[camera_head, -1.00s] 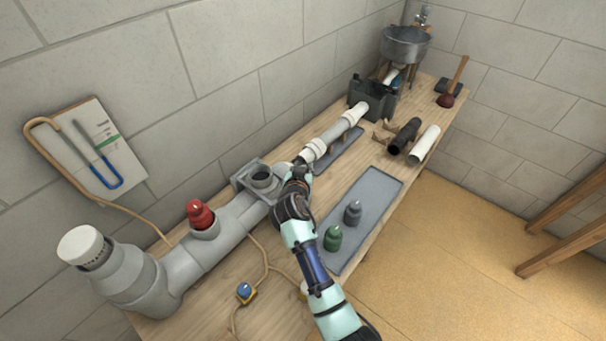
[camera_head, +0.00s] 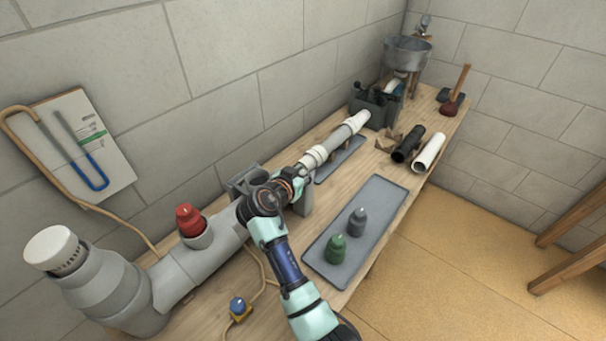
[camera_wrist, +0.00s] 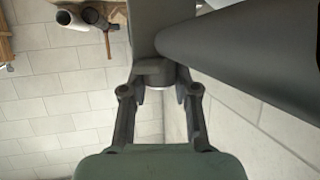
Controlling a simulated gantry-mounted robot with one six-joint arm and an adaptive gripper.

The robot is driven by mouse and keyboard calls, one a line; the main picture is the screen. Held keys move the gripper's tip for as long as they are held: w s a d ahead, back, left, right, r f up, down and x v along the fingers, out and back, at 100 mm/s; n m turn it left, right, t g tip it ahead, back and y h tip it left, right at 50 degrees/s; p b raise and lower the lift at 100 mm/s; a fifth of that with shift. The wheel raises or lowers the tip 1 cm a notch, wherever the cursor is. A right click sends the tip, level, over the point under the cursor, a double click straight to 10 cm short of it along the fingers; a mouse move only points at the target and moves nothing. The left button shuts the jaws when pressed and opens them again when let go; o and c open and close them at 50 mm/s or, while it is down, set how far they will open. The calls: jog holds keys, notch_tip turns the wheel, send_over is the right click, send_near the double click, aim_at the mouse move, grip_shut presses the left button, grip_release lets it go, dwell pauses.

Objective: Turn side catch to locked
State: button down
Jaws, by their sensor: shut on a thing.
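In the wrist view my gripper (camera_wrist: 160,88) is shut on a small grey rounded catch (camera_wrist: 153,71), with one finger on each side. The catch joins a larger grey body (camera_wrist: 142,25) above it. A thick dark grey pipe (camera_wrist: 245,50) runs close to the right finger. In the head view my arm's wrist lies over the large grey pipe fitting (camera_head: 220,229). My fingers and the catch are hidden there. I cannot tell the catch's turned position.
A red plug (camera_head: 190,219) sits in the fitting's branch. Grey (camera_head: 357,222) and green (camera_head: 336,248) plugs stand on a tray (camera_head: 377,195) right of my arm. White pipe (camera_head: 340,134) runs towards a dark vise (camera_head: 374,108).

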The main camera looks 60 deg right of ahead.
jog(key=shift+f, duration=0.2)
jog(key=c, duration=0.8)
grip_release()
jog(key=shift+r, duration=0.1)
jog(key=shift+c, duration=0.2)
jog(key=shift+a, duration=0.1)
jog(key=v, duration=1.1)
jog(key=shift+a+r, duration=0.25)
jog(key=shift+a, duration=0.1)
